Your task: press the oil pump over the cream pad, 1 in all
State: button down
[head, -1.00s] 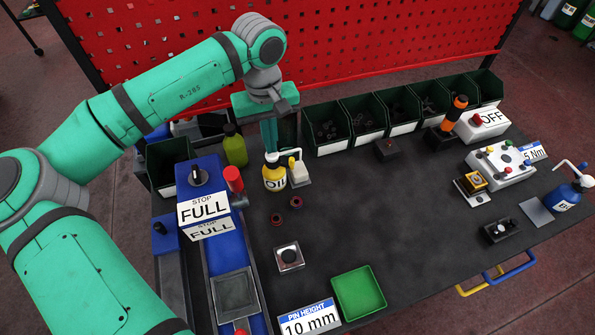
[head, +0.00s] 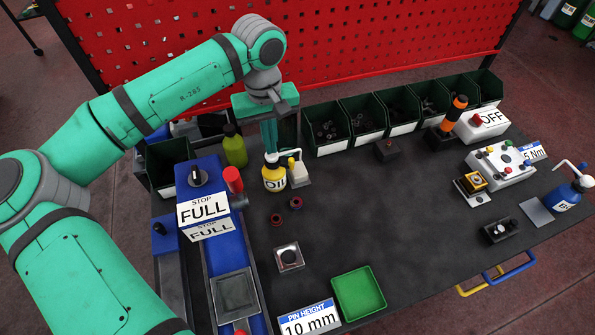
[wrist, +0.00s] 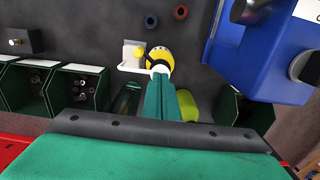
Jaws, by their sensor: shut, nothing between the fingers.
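In the wrist view the oil pump (wrist: 160,60) and the cream pad (wrist: 131,56) lie just beyond my fingers. My gripper (head: 270,150) is shut and empty, pointing down directly over the pump's top. Its fingertips (wrist: 161,74) appear to meet the white pump head, though the contact itself is hidden.
An olive bottle (head: 234,146) and the blue FULL station (head: 210,175) stand close on the left. Dark green bins (head: 362,120) line the back. Two small rings (head: 296,203) lie in front. A blue pump bottle (head: 570,193) is far right. The table's middle is clear.

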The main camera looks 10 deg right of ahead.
jog(key=shift+f, duration=0.25)
jog(key=shift+f, duration=0.85)
jog(key=shift+r, duration=1.2)
jog(key=shift+r, duration=3)
